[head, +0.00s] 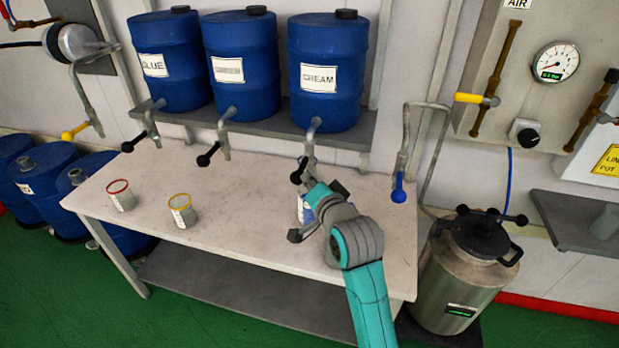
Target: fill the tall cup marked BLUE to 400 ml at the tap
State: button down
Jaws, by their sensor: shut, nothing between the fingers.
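A cup (301,212) with a white label and some blue on it stands on the white table under the right-hand drum's tap, mostly hidden by my gripper. Its marking and level cannot be read. My gripper (312,195) is shut and empty, over and beside this cup; I cannot tell if they touch. A red-rimmed cup (121,199) and a yellow-rimmed cup (183,216) stand upright at the left of the table.
Three blue drums stand on a shelf (265,122), the right one labelled CREAM (325,50); their black-handled taps overhang the table (240,205). A steel pot (462,275) stands right of the table. The middle of the table is clear.

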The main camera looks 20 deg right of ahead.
jog(key=shift+f, duration=0.1)
jog(key=shift+f+t, duration=0.25)
jog(key=shift+t, duration=0.05)
